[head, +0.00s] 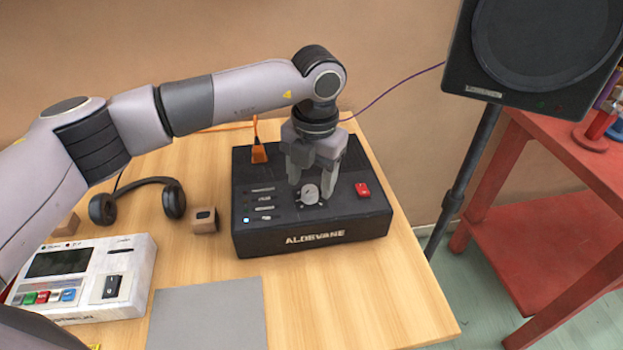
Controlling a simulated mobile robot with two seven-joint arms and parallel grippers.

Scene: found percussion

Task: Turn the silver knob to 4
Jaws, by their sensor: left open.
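The silver knob (310,194) sits on the top face of a black box labelled ALDEVANE (318,226), right of its small sliders. My left gripper (314,185) points down over the box, with its open fingers close above or around the knob. I cannot tell whether the fingers touch it. The number marks around the knob are too small to read, and the knob's setting cannot be told. My right gripper is not in view.
A red switch (363,190) is right of the knob. An orange plug (259,153) stands at the box's back. Headphones (138,200), a small wooden block (205,220), a white device (86,278) and a grey mat (208,316) lie left. A speaker (530,50) stands at right.

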